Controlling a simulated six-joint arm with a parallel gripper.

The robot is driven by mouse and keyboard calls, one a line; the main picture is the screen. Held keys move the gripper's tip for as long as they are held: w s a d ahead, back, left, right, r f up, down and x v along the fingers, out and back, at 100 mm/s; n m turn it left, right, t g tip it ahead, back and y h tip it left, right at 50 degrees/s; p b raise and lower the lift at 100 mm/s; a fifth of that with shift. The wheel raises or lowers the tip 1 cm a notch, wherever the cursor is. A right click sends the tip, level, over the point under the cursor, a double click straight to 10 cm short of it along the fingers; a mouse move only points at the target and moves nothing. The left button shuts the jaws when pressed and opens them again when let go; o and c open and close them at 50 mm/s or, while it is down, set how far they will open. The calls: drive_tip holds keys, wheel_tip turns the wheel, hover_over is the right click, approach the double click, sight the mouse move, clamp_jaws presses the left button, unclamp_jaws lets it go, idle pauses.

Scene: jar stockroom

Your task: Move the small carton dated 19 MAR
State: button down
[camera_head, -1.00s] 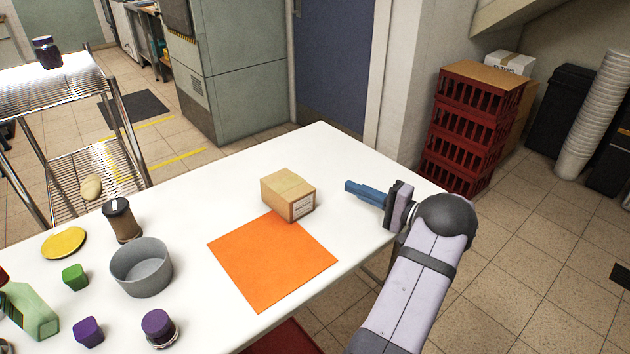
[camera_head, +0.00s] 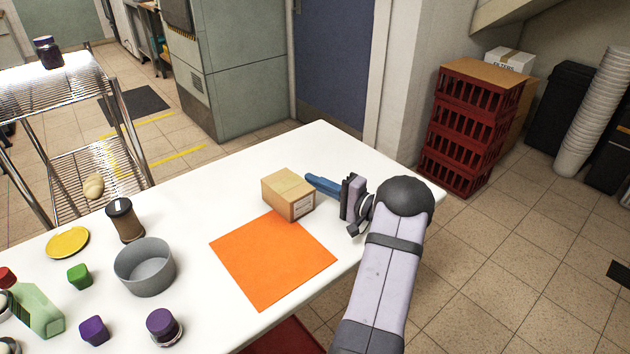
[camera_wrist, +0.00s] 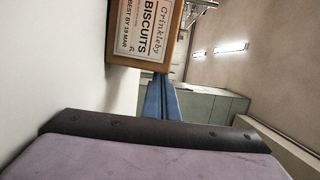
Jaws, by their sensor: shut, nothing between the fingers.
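The small cardboard carton (camera_head: 288,194) stands on the white table, at the far edge of the orange mat (camera_head: 272,262). My gripper (camera_head: 309,180) has blue fingers and is shut and empty. In the head view its fingertips are close to the right far side of the carton. In the wrist view the blue fingers (camera_wrist: 160,97) reach up beside the carton's label face. I cannot tell whether they touch it.
On the table's left are a grey bowl (camera_head: 146,268), a brown jar (camera_head: 124,220), a purple-lidded jar (camera_head: 164,326), a green bottle (camera_head: 38,308), a yellow disc (camera_head: 68,242) and small green and purple blocks. The white table (camera_head: 335,150) is clear beyond the carton.

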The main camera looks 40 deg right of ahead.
sight(294, 190)
drive_tip(key=shift+a, duration=0.15)
drive_tip(key=a+b, duration=0.2)
drive_tip(key=a, duration=0.4)
drive_tip(key=shift+a, duration=0.4)
drive_tip(key=shift+d, duration=0.15)
drive_tip(key=d+b, duration=0.1)
drive_tip(key=d, duration=0.1)
drive_tip(key=d+b, duration=0.1)
drive_tip(key=shift+d+f, duration=0.2)
drive_tip(key=shift+d, duration=0.2)
drive_tip(key=b+v, duration=0.1)
drive_tip(key=v, duration=1.9)
drive_tip(key=shift+r, duration=0.15)
